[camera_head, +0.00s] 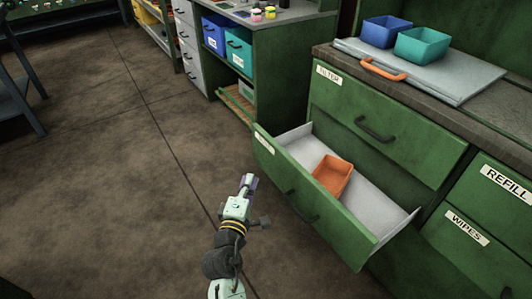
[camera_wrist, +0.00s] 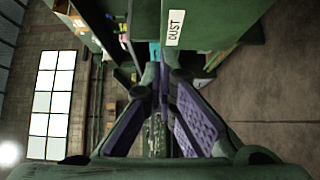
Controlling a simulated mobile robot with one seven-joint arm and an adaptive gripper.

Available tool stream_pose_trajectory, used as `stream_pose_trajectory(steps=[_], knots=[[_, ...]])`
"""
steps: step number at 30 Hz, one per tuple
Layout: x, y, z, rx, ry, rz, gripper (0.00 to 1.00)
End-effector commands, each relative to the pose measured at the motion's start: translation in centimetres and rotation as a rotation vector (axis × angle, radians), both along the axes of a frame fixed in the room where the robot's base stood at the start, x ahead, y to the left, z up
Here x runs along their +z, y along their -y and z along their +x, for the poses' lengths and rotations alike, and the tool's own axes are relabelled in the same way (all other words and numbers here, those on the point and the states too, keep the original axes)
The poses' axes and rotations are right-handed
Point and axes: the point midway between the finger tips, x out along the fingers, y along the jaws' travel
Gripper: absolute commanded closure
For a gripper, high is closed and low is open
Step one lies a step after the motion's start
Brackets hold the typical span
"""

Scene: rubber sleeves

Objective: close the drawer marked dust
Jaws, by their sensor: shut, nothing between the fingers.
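The open green drawer (camera_head: 305,205) stands pulled out of the cabinet, below the drawer labelled FILTER. Its own front label is too small to read in the head view, but a DUST label (camera_wrist: 175,28) shows on the green front in the wrist view. An orange bin (camera_head: 333,175) sits inside the drawer. My gripper (camera_head: 248,182) is out in front of the drawer face, to its left, apart from it as far as I can tell. In the wrist view its purple-padded fingers (camera_wrist: 162,92) come together at the tips with nothing between them.
The FILTER drawer (camera_head: 375,125) above is shut, as are the REFILL (camera_head: 505,185) and WIPES (camera_head: 470,240) fronts. Blue (camera_head: 386,31) and teal (camera_head: 423,45) bins and a grey board with an orange handle (camera_head: 384,69) lie on the countertop. The floor (camera_head: 110,190) to the left is clear.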

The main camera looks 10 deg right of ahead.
Motion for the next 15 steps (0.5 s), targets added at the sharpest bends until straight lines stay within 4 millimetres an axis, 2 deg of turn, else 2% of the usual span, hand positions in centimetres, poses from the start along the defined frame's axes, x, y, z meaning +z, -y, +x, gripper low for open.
stream_pose_trajectory(steps=[5, 15], knots=[[0.4, 1.1, 2.1, -0.003, 0.003, 0.0, 1.0], [0.5, 4.1, 8.8, 0.001, 0.005, 0.001, 1.0]])
